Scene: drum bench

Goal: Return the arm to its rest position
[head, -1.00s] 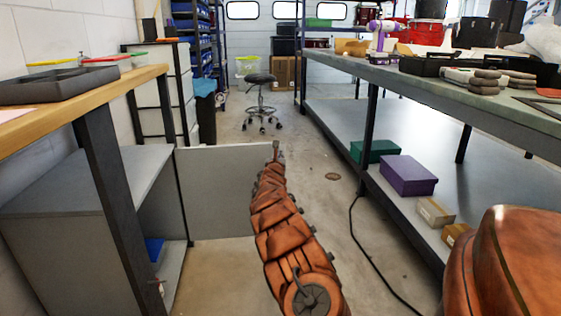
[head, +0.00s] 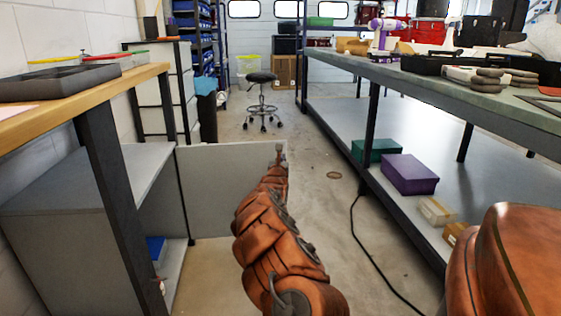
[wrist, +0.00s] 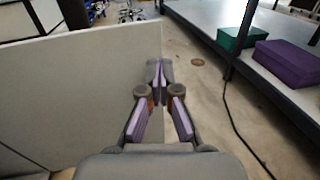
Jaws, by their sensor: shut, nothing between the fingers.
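My gripper (wrist: 159,85) is in the middle of the wrist view, its fingertips together with nothing between them. In the head view my gripper (head: 279,152) is small at the far end of my orange-brown arm. It is over the aisle floor, in front of the grey panel's (head: 225,185) right edge. In the wrist view the panel (wrist: 80,100) lies to the left of and behind the fingers; I cannot tell the gap between them.
A wooden-topped bench (head: 140,77) stands at left, a long bench (head: 450,88) at right. Its lower shelf holds a green box (head: 375,150) and a purple box (head: 410,174). A black cable (head: 357,240) lies on the floor. A stool (head: 261,100) stands farther back in the open aisle.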

